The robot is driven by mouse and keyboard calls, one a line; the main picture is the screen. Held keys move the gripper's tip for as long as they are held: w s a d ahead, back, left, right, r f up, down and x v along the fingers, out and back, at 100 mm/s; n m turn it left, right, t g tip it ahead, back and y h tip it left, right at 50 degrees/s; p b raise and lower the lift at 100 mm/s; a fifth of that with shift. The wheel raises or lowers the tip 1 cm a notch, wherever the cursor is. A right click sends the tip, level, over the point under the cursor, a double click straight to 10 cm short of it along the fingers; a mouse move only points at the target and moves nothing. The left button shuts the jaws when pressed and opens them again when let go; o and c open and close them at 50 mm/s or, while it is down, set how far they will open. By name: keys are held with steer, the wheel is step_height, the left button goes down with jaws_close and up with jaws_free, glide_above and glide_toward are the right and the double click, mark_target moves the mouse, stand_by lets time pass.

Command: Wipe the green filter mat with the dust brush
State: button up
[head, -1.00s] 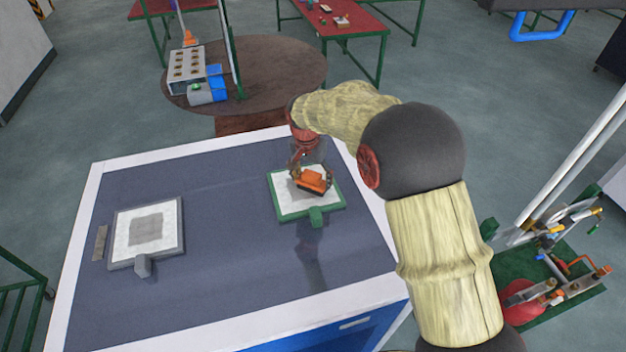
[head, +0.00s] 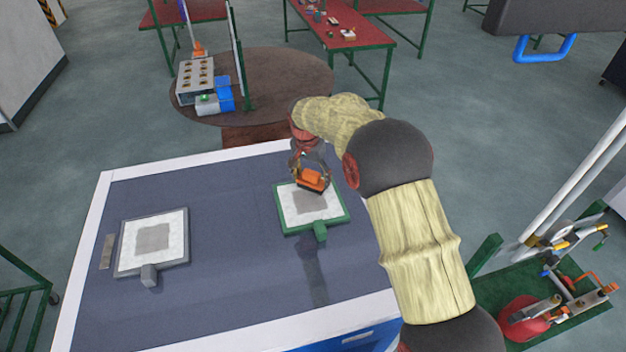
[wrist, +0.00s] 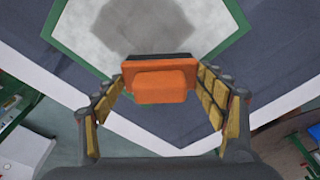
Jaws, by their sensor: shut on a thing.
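The green filter mat (head: 290,229) lies on the right part of the bench top, a white square in a green frame with a green tab at its front. A grey dust patch shows at its middle, and it also shows in the wrist view (wrist: 105,28). My gripper (head: 311,175) is shut on the orange dust brush (head: 312,180) over the far part of the mat. In the wrist view the brush (wrist: 160,82) sits between my fingers, its dark bristle edge towards the grey patch. I cannot tell whether the bristles touch the mat.
A grey-framed mat (head: 182,260) with a grey patch lies at the left of the bench (head: 230,290), with a thin grey strip (head: 107,251) beside it. The bench between the mats is clear. A round brown table (head: 285,85) with equipment stands behind.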

steer(key=shift+s+a+f, duration=0.15)
steer(key=shift+a, duration=0.6)
steer(key=shift+s+d+r+b, duration=0.1)
steer(key=shift+s+d+b, duration=0.25)
steer(key=shift+s, duration=0.8)
steer(key=shift+s+d+r+b, duration=0.15)
steer(key=shift+s+b, duration=0.35)
steer(key=shift+s, duration=0.65)
steer(key=shift+s+d+f+b, duration=0.1)
steer(key=shift+s+d+b, duration=0.25)
steer(key=shift+s, duration=0.8)
steer(key=shift+s+a, duration=0.1)
